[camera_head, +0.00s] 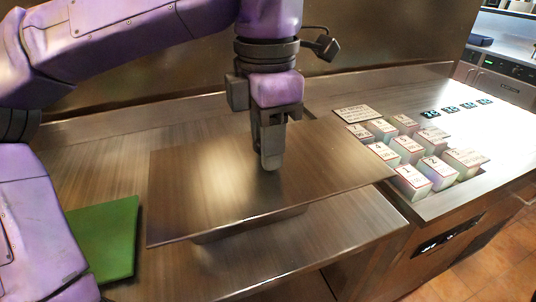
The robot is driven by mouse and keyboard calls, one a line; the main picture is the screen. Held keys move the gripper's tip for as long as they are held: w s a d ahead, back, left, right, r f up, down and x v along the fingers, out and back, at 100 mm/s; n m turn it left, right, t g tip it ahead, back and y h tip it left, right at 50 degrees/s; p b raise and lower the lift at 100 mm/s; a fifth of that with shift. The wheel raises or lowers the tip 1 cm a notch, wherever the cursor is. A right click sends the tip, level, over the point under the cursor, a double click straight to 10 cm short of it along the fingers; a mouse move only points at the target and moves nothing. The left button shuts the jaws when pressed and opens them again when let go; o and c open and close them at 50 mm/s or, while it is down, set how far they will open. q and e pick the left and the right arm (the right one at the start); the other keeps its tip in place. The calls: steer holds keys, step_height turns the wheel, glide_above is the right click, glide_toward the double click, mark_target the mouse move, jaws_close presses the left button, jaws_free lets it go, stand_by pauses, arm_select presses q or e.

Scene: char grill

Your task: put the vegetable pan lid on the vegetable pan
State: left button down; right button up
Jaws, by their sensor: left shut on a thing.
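The vegetable pan lid (200,195) is a wide, flat, brown metallic sheet in the middle of the view, roughly level. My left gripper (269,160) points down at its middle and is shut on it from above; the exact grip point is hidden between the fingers. Under the lid's front edge, a strip of a metal pan (248,228) shows, likely the vegetable pan. The lid hides the rest of it. I cannot tell whether lid and pan touch. My right gripper is not in view.
A green board (108,238) lies on the steel counter (330,245) at the left, close to the lid. Several numbered boxes (408,178) stand right of the lid, near its right corner. A labelled block (357,114) is behind them. A metal wall closes off the back.

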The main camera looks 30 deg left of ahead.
mark_target(238, 135)
arm_select(q)
steer(key=shift+w+a+f+p, duration=0.2)
steer(key=shift+w+a+p, duration=0.05)
steer(key=shift+w+a, duration=0.2)
steer(key=shift+w+a+f+p, duration=0.15)
steer(key=shift+w+a+p, duration=0.05)
steer(key=shift+w+a, duration=0.25)
steer(key=a+f, duration=0.1)
steer(key=a, duration=0.1)
steer(key=w+a+f+p, duration=0.1)
steer(key=a, duration=0.1)
steer(key=w+a+f, duration=0.1)
steer(key=shift+a+p, duration=0.4)
steer(key=w+a+f, duration=0.3)
steer(key=w+f, duration=0.1)
steer(key=f, duration=0.6)
steer(key=shift+w+f, duration=0.15)
steer(key=c, duration=0.8)
jaws_free()
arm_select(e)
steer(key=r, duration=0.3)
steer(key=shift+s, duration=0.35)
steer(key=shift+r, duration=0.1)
arm_select(q)
step_height(238, 135, up, 13)
steer(key=shift+r+p, duration=0.2)
steer(key=shift+p, duration=0.3)
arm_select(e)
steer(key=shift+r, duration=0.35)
